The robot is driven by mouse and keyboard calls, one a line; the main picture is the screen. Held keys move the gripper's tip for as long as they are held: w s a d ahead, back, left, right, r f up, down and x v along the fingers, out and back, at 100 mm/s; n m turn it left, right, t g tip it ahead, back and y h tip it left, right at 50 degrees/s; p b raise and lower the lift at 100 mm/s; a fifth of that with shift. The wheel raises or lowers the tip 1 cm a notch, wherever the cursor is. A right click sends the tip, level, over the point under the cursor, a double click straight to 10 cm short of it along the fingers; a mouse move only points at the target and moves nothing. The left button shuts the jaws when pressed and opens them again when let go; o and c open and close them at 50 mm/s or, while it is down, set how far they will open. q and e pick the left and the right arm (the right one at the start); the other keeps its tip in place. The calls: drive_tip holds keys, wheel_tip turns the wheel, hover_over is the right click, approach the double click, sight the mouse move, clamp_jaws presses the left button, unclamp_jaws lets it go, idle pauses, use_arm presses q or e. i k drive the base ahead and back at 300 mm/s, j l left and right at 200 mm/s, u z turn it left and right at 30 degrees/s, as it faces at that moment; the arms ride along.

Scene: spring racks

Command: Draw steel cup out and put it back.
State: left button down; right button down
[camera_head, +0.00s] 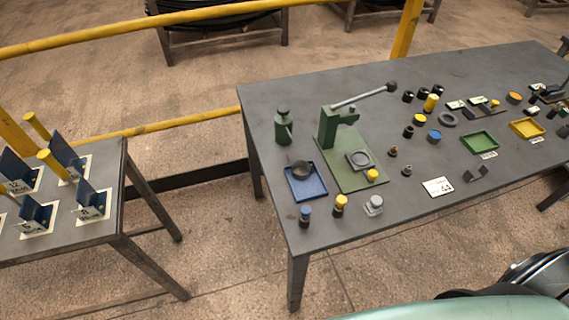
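No object is clearly recognisable as the steel cup. A dark round cup-like piece (301,169) sits in the blue tray (306,192) near the left end of the grey table. A small grey-topped piece (375,202) stands near the table's front edge. I cannot tell whether either one is the steel cup. A green lever press (328,128) stands on a green base plate (362,185), with a grey square piece with a ring (360,160) on the plate. Neither of my grippers is in view.
The grey table (285,100) also bears a green tray (479,144), a yellow tray (527,128) and several small caps. A lower table (100,232) at the left holds blue brackets (38,214). A yellow railing (180,122) runs behind. Floor shows between the tables.

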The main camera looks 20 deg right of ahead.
sight(300, 177)
drive_tip(key=i+j+z, duration=0.2)
drive_tip(key=j, duration=0.2)
drive_tip(key=i+j+z, duration=0.15)
drive_tip(key=j, duration=0.3)
drive_tip(key=i+j+z, duration=0.2)
drive_tip(key=j, duration=0.25)
drive_tip(key=j+z, duration=0.2)
drive_tip(key=j, duration=0.25)
